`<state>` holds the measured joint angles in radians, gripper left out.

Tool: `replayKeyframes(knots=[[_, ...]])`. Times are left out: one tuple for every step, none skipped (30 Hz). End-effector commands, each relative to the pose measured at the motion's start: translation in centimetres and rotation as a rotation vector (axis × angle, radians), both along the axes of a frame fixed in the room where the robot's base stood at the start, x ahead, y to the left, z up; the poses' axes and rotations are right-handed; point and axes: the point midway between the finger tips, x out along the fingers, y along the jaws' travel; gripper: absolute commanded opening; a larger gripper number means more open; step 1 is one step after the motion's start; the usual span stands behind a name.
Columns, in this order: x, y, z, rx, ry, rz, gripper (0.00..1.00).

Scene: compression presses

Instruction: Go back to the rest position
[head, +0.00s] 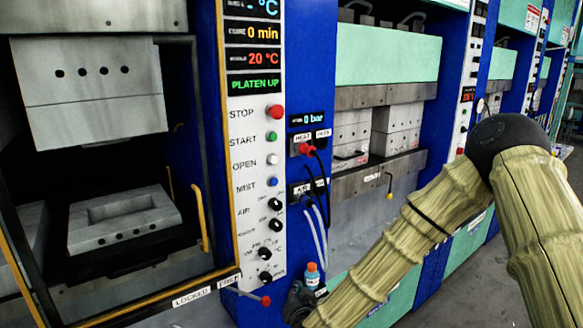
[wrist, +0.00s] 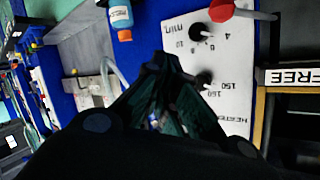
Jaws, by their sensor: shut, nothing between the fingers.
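My gripper (head: 300,296) is low in the head view, in front of the lower end of the press's control panel (head: 252,145). In the wrist view my gripper (wrist: 155,68) is dark, its fingers converge to a tip, and nothing is held. My arm, in a tan ribbed cover, comes in from the right of the head view. A lever with a red knob (head: 265,300) sticks out just left of my gripper, beside a "FREE" label (head: 229,281). The red knob (wrist: 221,10) also shows at the top of the wrist view. I cannot tell whether my gripper touches anything.
The open press (head: 95,90) with its lower mould block (head: 125,215) is at left. A blue bottle with an orange cap (head: 312,275) stands close behind my gripper. Hoses (head: 318,228) hang from the blue column. More presses line the right, beside a grey floor (head: 455,290).

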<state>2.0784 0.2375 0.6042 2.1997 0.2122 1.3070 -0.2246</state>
Motion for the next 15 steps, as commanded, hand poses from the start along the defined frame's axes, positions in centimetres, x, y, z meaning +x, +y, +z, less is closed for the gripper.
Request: replayKeyframes(knots=[[-1.3, -0.4, -2.9, -0.017, 0.047, 0.020, 0.00], [-2.1, -0.7, -4.5, -0.026, 0.077, 0.032, 0.00], [-3.2, -1.1, -6.4, -0.038, 0.115, 0.048, 0.00], [-4.0, -1.4, -7.9, -0.047, 0.144, 0.060, 0.00], [-4.9, -1.8, -9.4, -0.055, 0.175, 0.071, 0.00], [-6.2, -2.3, -11.3, -0.066, 0.214, 0.085, 0.00], [-7.2, -2.7, -12.7, -0.075, 0.245, 0.095, 0.00], [-8.2, -3.1, -14.0, -0.084, 0.275, 0.105, 0.00], [-9.5, -3.7, -15.8, -0.095, 0.316, 0.118, 0.00], [-10.6, -4.2, -17.0, -0.103, 0.348, 0.128, 0.00], [-11.7, -4.7, -18.3, -0.111, 0.379, 0.136, 0.00], [-13.2, -5.4, -20.0, -0.123, 0.423, 0.148, 0.00], [-14.3, -5.9, -21.1, -0.131, 0.454, 0.157, 0.00], [-15.5, -6.5, -22.3, -0.139, 0.487, 0.164, 0.00], [-17.2, -7.3, -23.7, -0.150, 0.531, 0.175, 0.00]])
